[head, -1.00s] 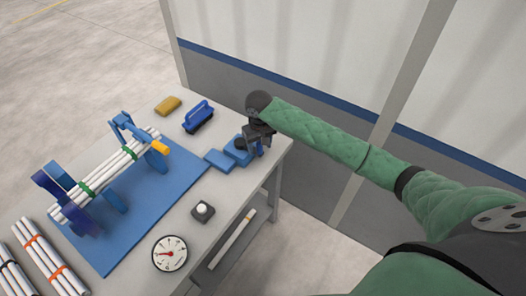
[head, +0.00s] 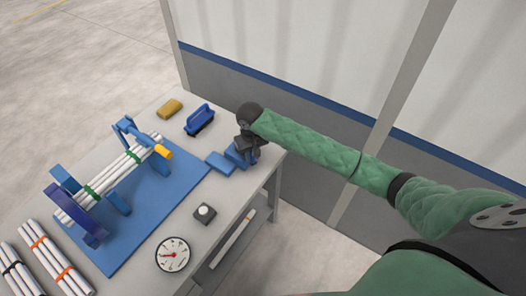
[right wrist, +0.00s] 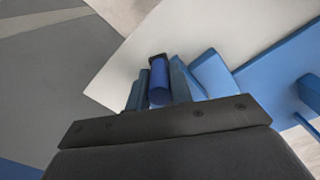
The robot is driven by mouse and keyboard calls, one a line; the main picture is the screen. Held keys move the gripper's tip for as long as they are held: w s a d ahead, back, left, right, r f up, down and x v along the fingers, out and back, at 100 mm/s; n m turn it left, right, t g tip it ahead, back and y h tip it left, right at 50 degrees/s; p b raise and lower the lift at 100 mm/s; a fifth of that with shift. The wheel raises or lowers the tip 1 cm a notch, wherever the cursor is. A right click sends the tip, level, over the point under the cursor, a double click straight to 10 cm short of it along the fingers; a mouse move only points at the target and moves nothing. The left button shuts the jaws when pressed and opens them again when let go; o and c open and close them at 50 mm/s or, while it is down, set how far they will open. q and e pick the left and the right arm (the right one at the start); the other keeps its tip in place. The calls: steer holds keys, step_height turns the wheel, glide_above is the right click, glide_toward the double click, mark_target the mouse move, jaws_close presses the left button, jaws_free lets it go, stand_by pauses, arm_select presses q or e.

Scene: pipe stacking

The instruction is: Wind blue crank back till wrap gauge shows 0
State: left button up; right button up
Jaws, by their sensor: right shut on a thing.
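My right gripper (head: 247,151) is shut on the blue crank's handle at the right back corner of the table. In the right wrist view the handle is a dark blue cylinder (right wrist: 159,84) between the two fingers. The blue crank block (head: 235,156) is partly hidden by the gripper. The wrap gauge (head: 173,255) is a round white dial at the table's front; its red needle points roughly left, and its numbers are too small to read. White pipes (head: 122,166) with green bands lie in a blue cradle. My left gripper is out of view.
A blue brush (head: 199,119), a yellow block (head: 170,107), a button box (head: 204,213) and banded pipe bundles (head: 52,262) stand around. A wall is behind the table.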

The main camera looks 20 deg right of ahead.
steer(key=shift+a, duration=0.1)
steer(key=shift+a+r+p, duration=0.2)
steer(key=shift+a+p, duration=0.2)
steer(key=a+p, duration=0.1)
steer(key=a, duration=0.2)
steer(key=shift+f, duration=0.15)
steer(key=shift+p, duration=0.3)
steer(key=shift+w+a+p, duration=0.2)
steer(key=shift+w+a, duration=0.15)
steer(key=shift+a, duration=0.5)
steer(key=shift+w+a+p, duration=0.15)
steer(key=shift+w+a, duration=0.15)
steer(key=shift+a, duration=0.55)
